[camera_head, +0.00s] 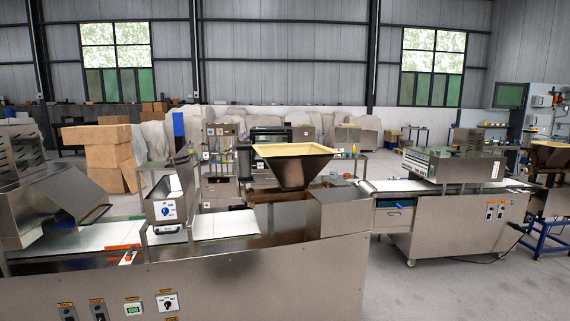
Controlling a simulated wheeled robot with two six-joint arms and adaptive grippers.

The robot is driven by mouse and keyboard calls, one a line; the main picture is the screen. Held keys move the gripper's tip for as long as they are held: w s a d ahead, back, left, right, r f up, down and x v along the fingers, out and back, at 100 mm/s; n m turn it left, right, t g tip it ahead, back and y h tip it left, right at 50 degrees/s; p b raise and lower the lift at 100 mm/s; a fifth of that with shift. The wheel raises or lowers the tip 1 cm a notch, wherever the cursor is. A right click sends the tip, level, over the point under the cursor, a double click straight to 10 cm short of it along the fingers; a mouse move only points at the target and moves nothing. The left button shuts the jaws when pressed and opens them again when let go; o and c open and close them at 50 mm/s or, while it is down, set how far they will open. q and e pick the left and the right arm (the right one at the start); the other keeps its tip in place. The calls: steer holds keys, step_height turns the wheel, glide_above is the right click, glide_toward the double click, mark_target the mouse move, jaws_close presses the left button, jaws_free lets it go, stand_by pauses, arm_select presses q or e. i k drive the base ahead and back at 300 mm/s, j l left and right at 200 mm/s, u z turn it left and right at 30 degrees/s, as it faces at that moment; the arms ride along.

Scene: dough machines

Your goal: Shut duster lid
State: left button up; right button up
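A steel box unit (165,214) with a blue dial panel stands over the white conveyor belt at left centre; it looks like the duster. Its top appears open, with something pale inside. A thin steel panel (155,166) stands raised at the back of its top and looks like the lid; its exact angle is hard to tell. Neither of my grippers is in view.
The white belt (215,225) runs under the unit along a long steel machine. A hopper (292,164) with a yellowish rim stands to the right. An angled steel housing (50,205) is at left. Open floor (420,290) lies at front right.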

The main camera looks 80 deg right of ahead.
mark_target(184, 170)
steer(key=z, duration=1.9)
steer(key=i+j+u, duration=0.1)
steer(key=i+j, duration=0.25)
steer(key=i+j+u, duration=0.1)
steer(key=i+j, duration=0.2)
steer(key=i, duration=0.25)
steer(key=i+j+u, duration=0.1)
steer(key=i+j, duration=0.2)
steer(key=i, duration=0.15)
